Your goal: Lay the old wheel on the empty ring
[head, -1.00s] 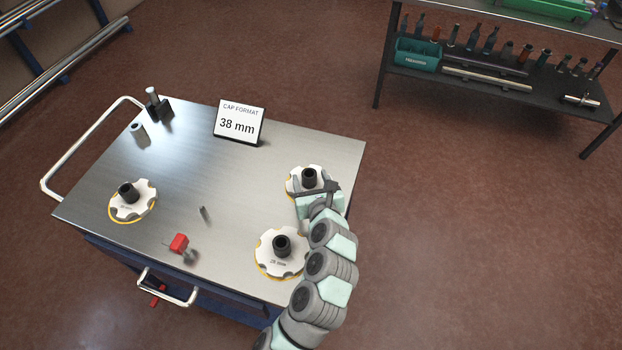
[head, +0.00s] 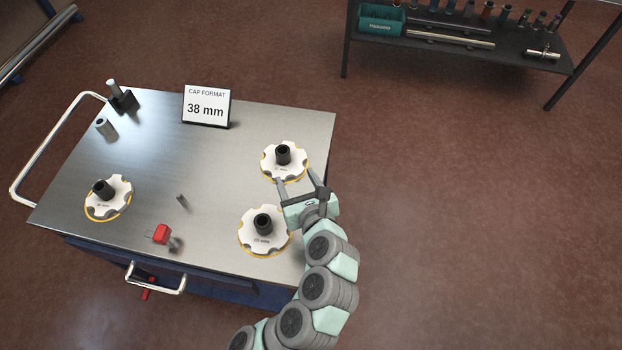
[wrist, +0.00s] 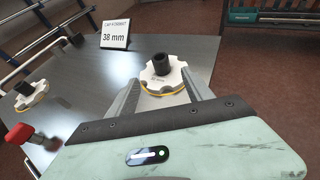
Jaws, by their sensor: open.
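Three white notched wheels with black hubs lie on the metal cart top, each with yellow showing at its edge. One is at the far right (head: 271,163), one at the near right (head: 252,240), and one at the left (head: 121,191). No bare ring shows. The marking on the near right wheel looks like 28 mm; the other markings are too small to read. My gripper (head: 296,178) is open and empty, just on the near side of the far right wheel. In the wrist view that wheel (wrist: 178,83) appears ahead between the fingers.
A 38 mm sign (head: 206,107) stands at the back. A grey cylinder (head: 105,127) and a dark block with a post (head: 121,100) are at the back left. A red-handled part (head: 161,234) and a small pin (head: 182,201) lie near the front. The cart's centre is clear.

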